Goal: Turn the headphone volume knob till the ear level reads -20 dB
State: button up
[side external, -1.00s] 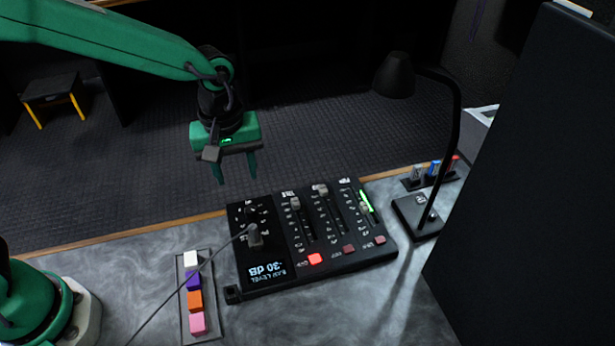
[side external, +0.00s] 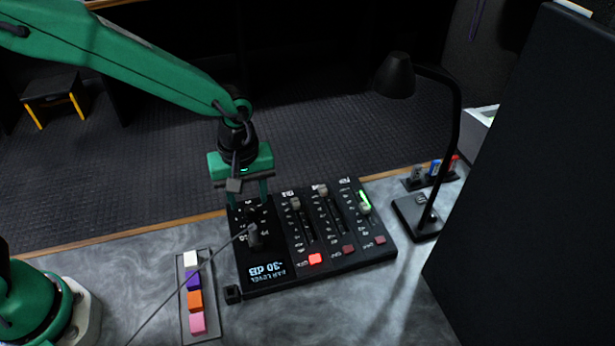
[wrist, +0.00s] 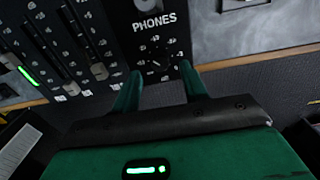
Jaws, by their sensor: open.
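The black mixer panel (side external: 290,272) lies on the grey desk. Its display (side external: 266,270), upside down in the side view, reads EAR LEVEL -30 dB. The headphone volume knob (wrist: 157,50) is small and dark, with scale marks around it, near the PHONES label in the wrist view. My gripper (side external: 249,203) points down over the knob end of the panel in the side view; the knob is hard to make out there. In the wrist view my open fingers (wrist: 159,72) lie to either side of the knob's line, with nothing between them. I cannot tell their height above it.
A plug (side external: 255,240) with a thin cable stands in the panel near the knob. Faders and a lit red button (side external: 315,259) lie to the right. A desk lamp (side external: 418,215) stands farther right, a strip of coloured blocks (side external: 195,300) at left.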

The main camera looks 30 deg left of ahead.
aim_at(250, 209)
jog(key=shift+f, duration=1.55)
jog(key=shift+c, duration=0.4)
grip_shut()
